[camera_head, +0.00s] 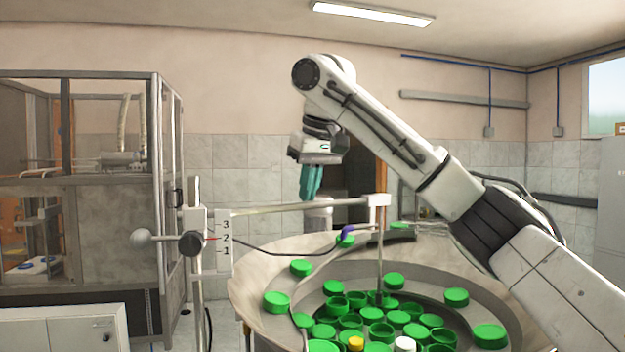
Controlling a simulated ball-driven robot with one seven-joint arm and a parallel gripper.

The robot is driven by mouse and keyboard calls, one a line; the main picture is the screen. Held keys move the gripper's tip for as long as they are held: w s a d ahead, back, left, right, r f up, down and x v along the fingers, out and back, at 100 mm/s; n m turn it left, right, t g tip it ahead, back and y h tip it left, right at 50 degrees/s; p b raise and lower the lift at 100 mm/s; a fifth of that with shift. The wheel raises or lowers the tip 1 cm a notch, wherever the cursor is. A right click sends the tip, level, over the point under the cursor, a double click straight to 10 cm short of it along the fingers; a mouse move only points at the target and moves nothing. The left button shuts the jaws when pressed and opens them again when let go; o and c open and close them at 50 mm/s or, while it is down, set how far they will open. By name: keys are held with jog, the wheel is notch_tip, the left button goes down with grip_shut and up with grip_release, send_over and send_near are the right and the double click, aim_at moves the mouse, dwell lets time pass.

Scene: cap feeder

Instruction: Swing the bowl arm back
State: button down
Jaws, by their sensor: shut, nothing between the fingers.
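The bowl arm (295,207) is a thin pale horizontal bar. It runs from an upright post with a numbered scale (224,238) on the left to a block (378,200) on the right. A thin rod hangs from that block into the feeder bowl (255,295), among green caps. A round grey ball knob (142,235) and a dark knob sit on the post, with a red pointer near 2. My gripper (311,196) has teal fingers, points down and is shut and empty. In the picture its fingertips are just above the bar; the depth gap is hard to judge.
Green caps (380,332) fill the bowl, with one yellow (356,343) and one white piece (405,344). A glazed machine enclosure (110,190) stands at left, with a white cabinet (65,325) in front. My arm spans the right side above the bowl.

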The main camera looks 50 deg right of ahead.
jog(key=w+d+v, duration=0.1)
jog(key=v, duration=0.8)
jog(key=shift+a+r, duration=0.4)
jog(key=shift+r, duration=0.2)
